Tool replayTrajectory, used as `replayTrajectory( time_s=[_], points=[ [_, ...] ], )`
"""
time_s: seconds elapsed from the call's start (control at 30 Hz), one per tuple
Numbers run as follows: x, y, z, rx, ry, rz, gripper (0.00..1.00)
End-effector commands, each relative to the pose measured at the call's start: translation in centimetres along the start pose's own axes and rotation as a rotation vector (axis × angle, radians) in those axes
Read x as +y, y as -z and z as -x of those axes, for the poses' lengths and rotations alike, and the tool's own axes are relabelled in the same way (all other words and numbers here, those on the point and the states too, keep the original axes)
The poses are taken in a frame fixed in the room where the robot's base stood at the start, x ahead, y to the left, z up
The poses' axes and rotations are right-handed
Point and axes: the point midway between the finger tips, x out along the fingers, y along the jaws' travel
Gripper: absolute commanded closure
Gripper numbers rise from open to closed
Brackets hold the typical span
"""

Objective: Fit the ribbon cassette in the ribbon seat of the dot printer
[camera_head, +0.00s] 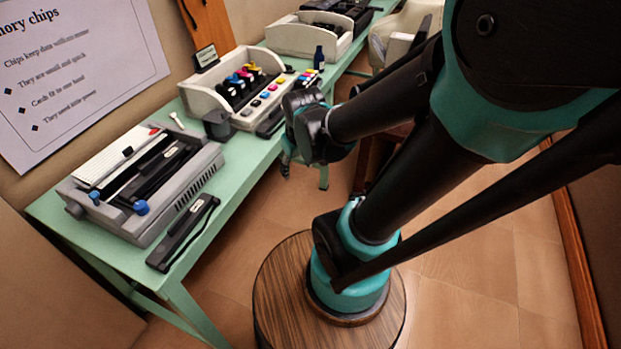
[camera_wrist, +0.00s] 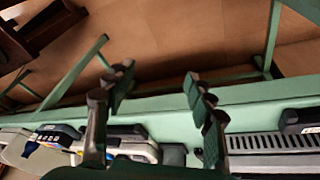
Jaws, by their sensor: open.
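The dot printer (camera_head: 145,190) is a grey machine with blue knobs and an open top, at the near end of the green table. Dark bars show inside it; I cannot make out the ribbon seat clearly. The ribbon cassette (camera_head: 184,234) is a long black piece with a pale label, lying on the table in front of the printer. In the wrist view the printer's slotted side (camera_wrist: 270,142) is at right, and the cassette (camera_wrist: 302,128) is cut by the right edge. My gripper (camera_wrist: 157,87) is open and empty over the table's front edge, to the right of both in the head view.
A colour inkjet printer (camera_head: 245,88) stands farther along the table, with a dark grey block (camera_head: 217,125) between it and the dot printer. A small dark bottle (camera_head: 319,57) stands beyond. The green tabletop (camera_head: 232,185) is bare right of the cassette. A sign (camera_head: 75,75) hangs behind.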

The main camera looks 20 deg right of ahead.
Motion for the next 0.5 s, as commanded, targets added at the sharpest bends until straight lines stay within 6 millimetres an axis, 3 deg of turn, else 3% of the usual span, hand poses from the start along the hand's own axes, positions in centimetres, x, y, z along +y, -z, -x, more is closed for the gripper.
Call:
replayTrajectory(
  time_s=[0.1,0.2,0.5],
  points=[
    [1.1,-3.0,-0.8,0.029,-0.003,-0.179,0.46],
    [1.4,-4.3,-1.1,0.043,-0.004,-0.262,0.46],
    [1.5,-4.7,-1.3,0.049,-0.003,-0.294,0.46]
  ],
)
